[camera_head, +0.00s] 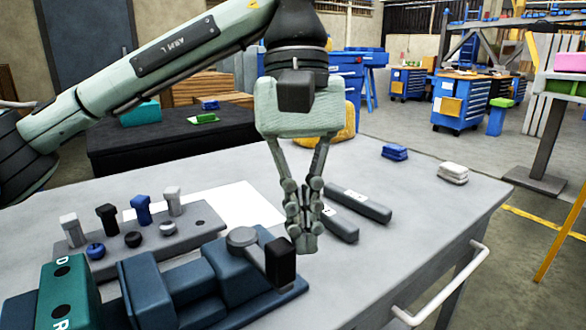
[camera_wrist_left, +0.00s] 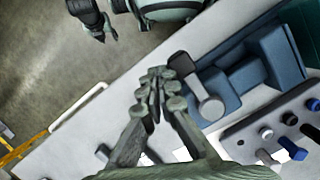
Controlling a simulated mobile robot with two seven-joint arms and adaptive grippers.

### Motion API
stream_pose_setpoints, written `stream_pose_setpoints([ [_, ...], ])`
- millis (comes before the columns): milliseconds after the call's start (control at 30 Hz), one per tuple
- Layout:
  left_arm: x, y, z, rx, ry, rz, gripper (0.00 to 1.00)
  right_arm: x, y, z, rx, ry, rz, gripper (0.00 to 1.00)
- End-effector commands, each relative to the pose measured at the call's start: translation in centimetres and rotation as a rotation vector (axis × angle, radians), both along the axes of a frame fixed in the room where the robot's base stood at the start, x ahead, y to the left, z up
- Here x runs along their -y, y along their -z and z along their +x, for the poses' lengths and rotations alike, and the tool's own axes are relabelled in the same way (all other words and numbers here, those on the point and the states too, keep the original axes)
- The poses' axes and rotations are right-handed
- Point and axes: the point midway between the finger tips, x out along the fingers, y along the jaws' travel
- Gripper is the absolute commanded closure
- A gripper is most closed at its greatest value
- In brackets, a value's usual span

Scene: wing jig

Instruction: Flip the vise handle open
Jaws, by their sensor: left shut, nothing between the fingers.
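The blue vise (camera_head: 210,285) lies on the grey table at the front, and it also shows in the left wrist view (camera_wrist_left: 246,75). Its handle has a grey round hub (camera_head: 241,238) and an arm ending in a black grip (camera_head: 281,262). In the left wrist view the black grip (camera_wrist_left: 182,64) points away from the hub (camera_wrist_left: 211,108). My left gripper (camera_head: 303,243) is shut and empty, pointing down just right of the black grip, apparently apart from it. My right gripper (camera_wrist_left: 98,28) seems to hang over the floor in the left wrist view; its fingers are too dark to read.
A grey rack (camera_head: 200,240) with several pegs and knobs stands behind the vise. A green block (camera_head: 70,292) is at the left. Two grey bars (camera_head: 360,204) lie behind my left gripper. Blue (camera_head: 395,152) and white (camera_head: 453,172) stacks sit far right. The table's right side is clear.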

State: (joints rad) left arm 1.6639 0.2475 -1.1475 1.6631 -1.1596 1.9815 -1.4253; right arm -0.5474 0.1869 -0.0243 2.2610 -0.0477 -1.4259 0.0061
Motion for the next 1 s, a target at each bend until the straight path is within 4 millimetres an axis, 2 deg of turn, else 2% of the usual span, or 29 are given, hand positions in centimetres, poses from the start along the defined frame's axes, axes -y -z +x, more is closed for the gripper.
stream_pose_setpoints([
  [167, -0.1, -1.7, 0.4, 0.002, -0.001, 0.001, 1.00, 0.0, 0.0, 0.1, 0.001, 0.001, 0.000, 0.60],
  [400, -0.2, -6.8, 1.7, 0.006, -0.004, 0.001, 1.00, 0.0, 0.0, 0.0, 0.001, 0.000, 0.001, 0.60],
  [600, -0.3, -10.1, 2.6, 0.003, -0.004, 0.002, 1.00, 0.0, 0.0, 0.0, 0.001, 0.000, 0.001, 0.60],
  [767, -0.4, -11.4, 2.8, 0.002, -0.001, 0.001, 1.00, 0.0, 0.0, 0.0, 0.001, 0.000, 0.001, 0.60],
  [1000, -0.4, -11.6, 2.9, 0.000, 0.000, 0.000, 1.00, 0.0, 0.0, 0.0, 0.000, 0.000, 0.001, 0.60],
])
